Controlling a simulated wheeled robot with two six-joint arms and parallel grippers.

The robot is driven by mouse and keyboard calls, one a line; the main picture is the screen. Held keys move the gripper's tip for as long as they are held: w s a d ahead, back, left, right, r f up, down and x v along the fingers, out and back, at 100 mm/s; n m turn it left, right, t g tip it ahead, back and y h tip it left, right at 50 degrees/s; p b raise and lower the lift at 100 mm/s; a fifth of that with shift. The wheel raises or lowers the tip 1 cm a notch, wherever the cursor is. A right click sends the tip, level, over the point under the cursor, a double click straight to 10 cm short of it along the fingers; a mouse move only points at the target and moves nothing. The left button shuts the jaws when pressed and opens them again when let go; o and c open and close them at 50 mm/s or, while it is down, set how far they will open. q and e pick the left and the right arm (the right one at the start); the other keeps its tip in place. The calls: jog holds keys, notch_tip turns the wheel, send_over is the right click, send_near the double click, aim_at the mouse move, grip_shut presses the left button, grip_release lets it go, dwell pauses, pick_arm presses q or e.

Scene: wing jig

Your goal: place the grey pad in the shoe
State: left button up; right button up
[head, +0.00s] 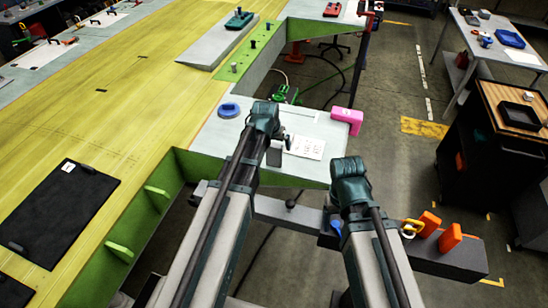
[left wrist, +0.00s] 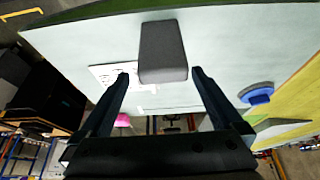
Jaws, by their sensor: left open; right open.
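The grey pad (left wrist: 163,48) is a dark grey block with rounded edges, lying on the light grey table top. In the left wrist view it stands just past and between the open fingers of my left gripper (left wrist: 161,76), which hold nothing. In the head view my left arm largely hides the pad. My right gripper (head: 350,185) is in front of the table edge, with its fingertips hidden. A pink angled block (head: 347,118) sits at the table's right corner and also shows in the left wrist view (left wrist: 123,121). I cannot tell which thing is the shoe.
A blue round piece (head: 229,110) lies left of my left arm. A white printed sheet (head: 306,147) lies beside the pad. The long yellow-green wing panel (head: 120,110) fills the left. A black cart (head: 490,140) stands at right, beyond open floor.

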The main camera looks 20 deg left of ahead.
aim_at(274, 155)
pick_arm(q)
jog(key=f+b, duration=0.4)
jog(key=shift+w+a+f, duration=0.1)
jog(key=shift+w+a, duration=0.1)
jog(key=shift+w, duration=0.15)
jog(key=shift+w+f+b, duration=0.3)
jog(key=shift+f+b, duration=0.05)
jog(key=shift+f, duration=0.15)
jog(key=shift+r, duration=0.15)
jog(key=shift+c, duration=0.4)
jog(key=c, duration=1.4)
jog(key=shift+r, duration=0.1)
